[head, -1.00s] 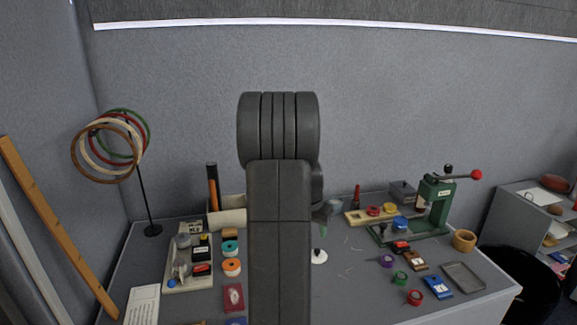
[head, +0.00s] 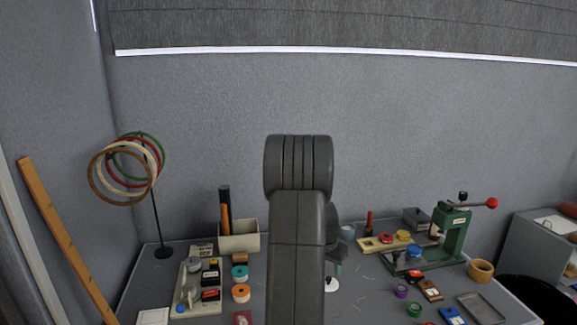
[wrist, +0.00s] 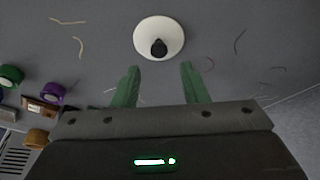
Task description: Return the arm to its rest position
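My gripper (wrist: 159,67) shows in the wrist view as two green fingers spread apart with nothing between them. Just beyond the fingertips, a white round disc (wrist: 147,33) with a black knob lies on the grey table. In the head view my dark arm stands up in the middle and hides most of the gripper. The white disc (head: 331,285) shows beside the arm, low down. Whether the fingers touch the disc cannot be told; in the wrist view they look apart from it.
A ring stand (head: 163,252) with several hoops is at left. A pale tray (head: 193,308) of small items and tape rolls lies left of my arm. A green press (head: 455,235), a wooden tray (head: 374,246) and a wooden cup (head: 481,270) stand at right. The wall is behind.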

